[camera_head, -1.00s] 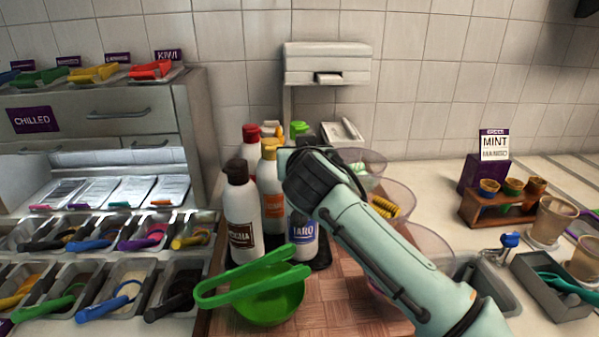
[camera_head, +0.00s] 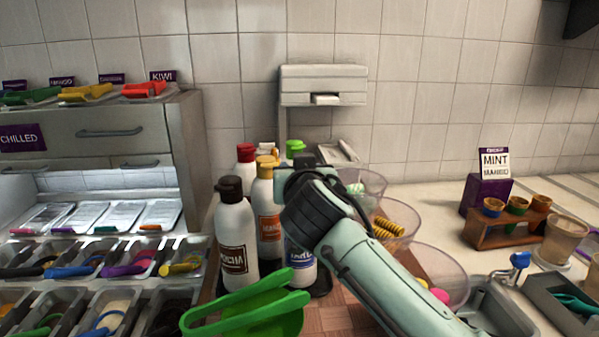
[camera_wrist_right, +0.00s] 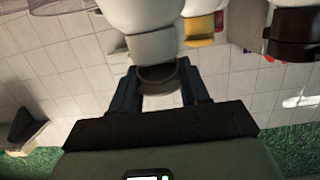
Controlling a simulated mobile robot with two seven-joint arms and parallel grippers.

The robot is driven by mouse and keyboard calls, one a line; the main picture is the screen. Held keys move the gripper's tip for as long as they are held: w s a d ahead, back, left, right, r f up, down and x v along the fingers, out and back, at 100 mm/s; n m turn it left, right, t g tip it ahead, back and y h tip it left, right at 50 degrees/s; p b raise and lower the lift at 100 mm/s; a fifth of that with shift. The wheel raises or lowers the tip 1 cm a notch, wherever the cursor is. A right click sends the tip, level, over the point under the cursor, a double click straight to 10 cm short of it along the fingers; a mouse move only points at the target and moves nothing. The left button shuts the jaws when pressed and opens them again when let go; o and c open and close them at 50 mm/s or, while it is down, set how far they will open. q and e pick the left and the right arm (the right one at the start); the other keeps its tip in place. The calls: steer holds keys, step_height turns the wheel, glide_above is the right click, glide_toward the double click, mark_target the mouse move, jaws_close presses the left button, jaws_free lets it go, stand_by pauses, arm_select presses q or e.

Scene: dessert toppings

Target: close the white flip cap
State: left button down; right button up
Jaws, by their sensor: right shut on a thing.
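The white bottle with a blue label, seemingly TARO (camera_head: 301,262), stands in the front row behind my right arm, which hides its top in the head view. In the wrist view, upside down, the white bottle top (camera_wrist_right: 153,47) reaches between the fingers of my right gripper (camera_wrist_right: 161,88). The gripper is shut on a rounded, shaded piece at that top, seemingly the white flip cap (camera_wrist_right: 158,76). The cap's hinge and exact angle cannot be made out. In the head view my right gripper (camera_head: 297,172) is mostly covered by its own wrist. My left gripper is out of view.
A brown-capped mocha bottle (camera_head: 233,240) and a yellow-capped bottle (camera_head: 266,212) stand close on the left. Clear bowls (camera_head: 440,272) stand right of my arm. A wooden cone rack (camera_head: 510,228) is farther right.

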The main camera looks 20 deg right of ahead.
steer(key=o, duration=1)
steer(key=shift+s, duration=0.1)
steer(key=shift+s+a+r, duration=0.1)
steer(key=shift+s+a, duration=0.05)
steer(key=shift+s, duration=0.15)
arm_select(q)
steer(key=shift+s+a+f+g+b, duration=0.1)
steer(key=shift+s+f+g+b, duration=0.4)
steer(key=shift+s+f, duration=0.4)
arm_select(e)
steer(key=shift+v, duration=6.35)
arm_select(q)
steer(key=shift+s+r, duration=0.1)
arm_select(e)
steer(key=shift+o, duration=0.3)
